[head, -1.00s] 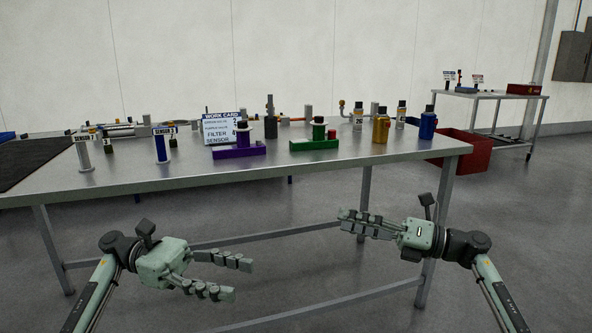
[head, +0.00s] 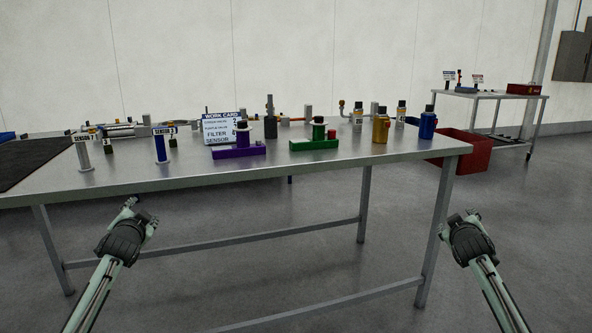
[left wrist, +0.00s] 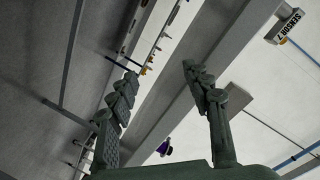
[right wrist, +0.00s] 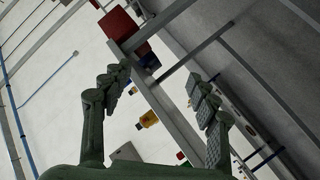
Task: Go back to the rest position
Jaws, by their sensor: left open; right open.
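The steel table (head: 300,170) carries a work card (head: 222,133), a purple part (head: 238,150), a green part (head: 312,145), sensor stands and several bottles. A red bin (head: 465,152) is at its right end. A second table (head: 490,95) stands further back. Floor in front is clear.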

